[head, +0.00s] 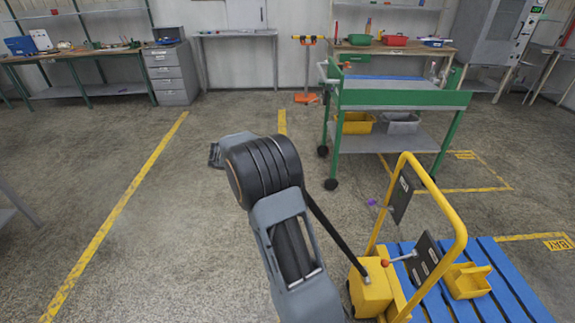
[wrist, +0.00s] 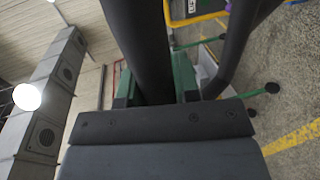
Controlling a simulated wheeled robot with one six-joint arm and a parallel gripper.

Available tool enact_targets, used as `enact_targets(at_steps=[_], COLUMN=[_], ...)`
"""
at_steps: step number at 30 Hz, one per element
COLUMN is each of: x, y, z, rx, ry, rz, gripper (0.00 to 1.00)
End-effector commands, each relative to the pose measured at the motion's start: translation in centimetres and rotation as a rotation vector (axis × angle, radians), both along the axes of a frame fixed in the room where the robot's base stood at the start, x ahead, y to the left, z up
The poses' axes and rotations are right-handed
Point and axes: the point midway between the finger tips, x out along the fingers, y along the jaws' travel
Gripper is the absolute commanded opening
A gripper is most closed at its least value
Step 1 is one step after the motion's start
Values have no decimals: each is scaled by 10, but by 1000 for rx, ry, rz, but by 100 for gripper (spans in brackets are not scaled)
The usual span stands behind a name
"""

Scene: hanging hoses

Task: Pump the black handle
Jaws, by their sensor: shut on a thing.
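The black handle (head: 335,228) is a long straight bar. In the head view it rises from a yellow pump body (head: 373,290) and leans up to the left, its upper end hidden behind my arm. In the wrist view a thick black bar (wrist: 138,45), which looks like the handle, runs between the green fingers of my gripper (wrist: 155,92). My gripper is shut on it. My gripper is hidden behind my arm in the head view.
A yellow tubular frame (head: 458,225) stands beside the pump body, by a blue pallet (head: 505,285) with a small yellow bin (head: 467,281). A green trolley (head: 400,99) stands behind. A red-knobbed lever (head: 400,259) is near the pump. Floor to the left is clear.

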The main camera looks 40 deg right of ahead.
Motion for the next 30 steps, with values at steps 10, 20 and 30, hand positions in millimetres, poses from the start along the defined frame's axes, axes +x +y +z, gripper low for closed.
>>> enact_targets(at_steps=[10, 20, 30], x=[2, 0, 1], y=[1, -2, -1], z=[8, 3, 1], rx=[-9, -4, -2], ry=[-9, -5, -4], rz=[6, -2, -1], gripper=[41, 55, 55])
